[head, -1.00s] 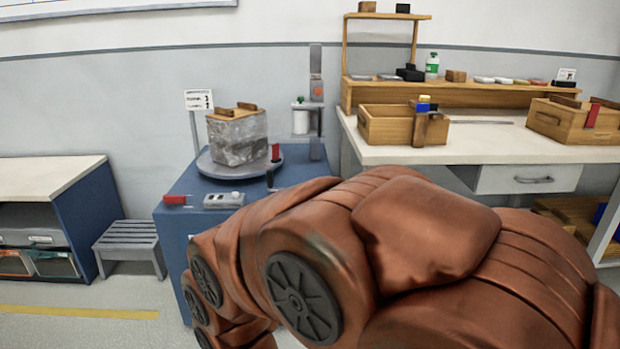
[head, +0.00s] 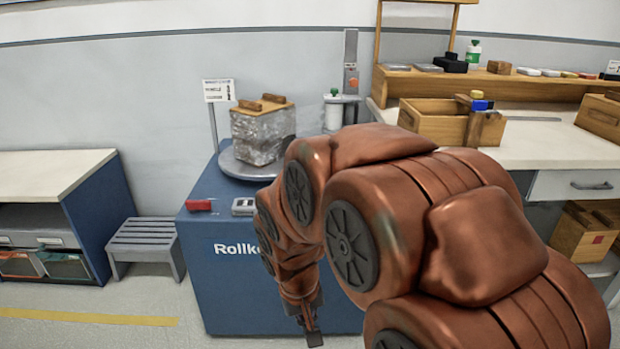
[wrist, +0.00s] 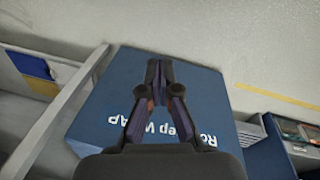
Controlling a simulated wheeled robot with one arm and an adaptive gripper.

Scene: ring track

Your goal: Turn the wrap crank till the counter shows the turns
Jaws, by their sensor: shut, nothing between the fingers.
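The blue wrapping machine (head: 225,275) stands against the wall, with a wrapped crate (head: 264,134) on its round turntable (head: 236,165). A red part (head: 199,205) and a grey counter box (head: 243,206) sit on its top left front. The counter's reading is too small to tell, and my arm hides the crank area. My gripper (head: 312,338) hangs low in front of the machine's front panel. In the wrist view my gripper (wrist: 158,80) is shut and empty, with the lettered blue panel (wrist: 105,100) beyond it.
A sign (head: 218,91) stands behind the machine, and a film roll post (head: 350,75) at its right. A workbench (head: 545,150) with wooden boxes is on the right. A grey slatted stool (head: 146,245) and a cabinet (head: 60,180) are on the left. The floor between is open.

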